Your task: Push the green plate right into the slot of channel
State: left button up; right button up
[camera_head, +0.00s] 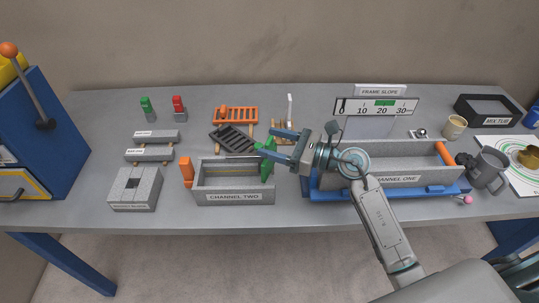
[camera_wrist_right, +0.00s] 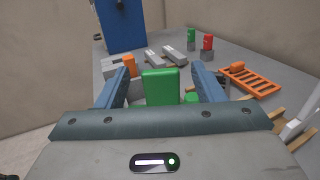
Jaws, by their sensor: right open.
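The green plate (camera_head: 267,158) stands upright at the right end of the grey trough labelled CHANNEL TWO (camera_head: 234,197). In the right wrist view the green plate (camera_wrist_right: 161,87) is in the gap between the fingers. My right gripper (camera_head: 269,144) is open, its two blue fingers on either side of the plate with space visible at both sides. Whether the plate sits in its slot I cannot tell, as the gripper partly hides that end. An orange plate (camera_head: 187,172) stands at the trough's left end. My left gripper is not in view.
The blue-based CHANNEL ONE trough (camera_head: 395,180) stands right, partly behind my right arm. A grey block (camera_head: 135,188) is left of CHANNEL TWO. Orange (camera_head: 236,115) and dark racks (camera_head: 232,138) lie behind it. The table's front edge is clear before CHANNEL TWO.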

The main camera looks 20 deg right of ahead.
jog(key=shift+p+x, duration=0.6)
jog(key=shift+x, duration=1.1)
jog(key=shift+f, duration=0.1)
jog(key=shift+c, duration=0.2)
grip_shut()
